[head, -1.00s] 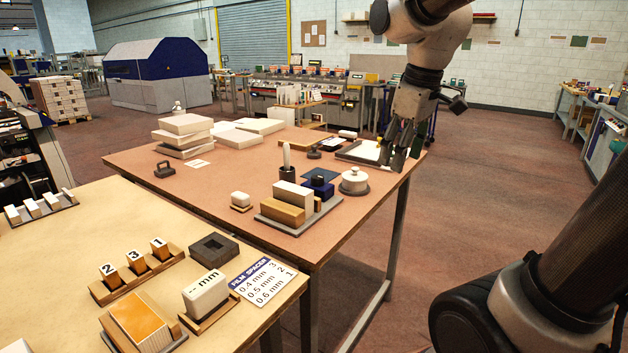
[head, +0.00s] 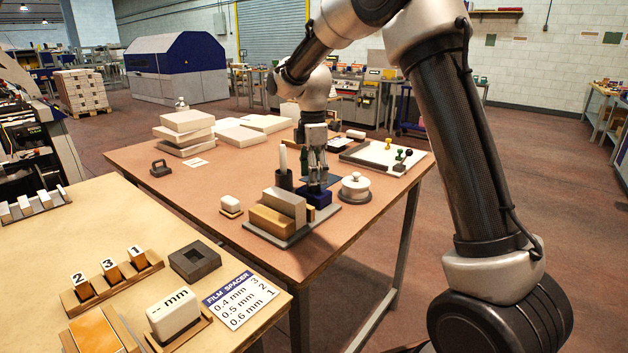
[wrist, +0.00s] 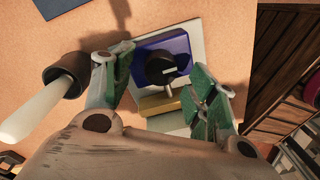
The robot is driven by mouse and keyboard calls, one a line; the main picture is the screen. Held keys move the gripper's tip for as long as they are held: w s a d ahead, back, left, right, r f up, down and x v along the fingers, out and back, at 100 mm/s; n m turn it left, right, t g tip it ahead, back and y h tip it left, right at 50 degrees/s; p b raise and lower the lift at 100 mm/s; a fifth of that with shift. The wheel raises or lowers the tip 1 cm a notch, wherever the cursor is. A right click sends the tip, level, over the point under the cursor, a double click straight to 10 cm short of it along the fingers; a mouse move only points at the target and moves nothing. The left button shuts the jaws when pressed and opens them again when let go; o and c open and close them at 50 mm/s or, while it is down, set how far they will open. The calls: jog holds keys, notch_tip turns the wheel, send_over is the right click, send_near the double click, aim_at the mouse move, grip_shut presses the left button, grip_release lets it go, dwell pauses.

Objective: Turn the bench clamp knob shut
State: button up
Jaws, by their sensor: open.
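The bench clamp has a grey base plate (head: 283,237), a wooden block (head: 271,221), a grey block (head: 284,206) and a blue block (head: 317,197). In the wrist view the blue block (wrist: 181,44) carries a round black knob (wrist: 158,68) with a pale line on its top pointing right. My gripper (head: 318,176) points down over the blue block. Its fingers are open, and in the wrist view (wrist: 160,88) they stand on either side of the knob, apart from it. The head view hides the knob behind the fingers. Their exact height over it is unclear.
A dark cup holding a white rod (head: 283,160) stands close left of my gripper. Beyond are a tray with coloured pegs (head: 371,157) and stacked pale slabs (head: 186,121).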

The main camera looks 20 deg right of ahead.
jog(key=shift+s+f, duration=0.1)
jog(key=shift+f, duration=1)
jog(key=c, duration=1)
jog(key=shift+c, duration=0.2)
jog(key=shift+m, duration=0.4)
jog(key=m, duration=0.3)
jog(key=shift+m, duration=0.4)
jog(key=m, duration=0.4)
jog(key=shift+m, duration=0.3)
jog(key=m, duration=0.4)
jog(key=shift+s+y, duration=0.1)
jog(key=shift+y, duration=0.2)
jog(key=shift+m+t, duration=0.3)
jog(key=shift+m, duration=2)
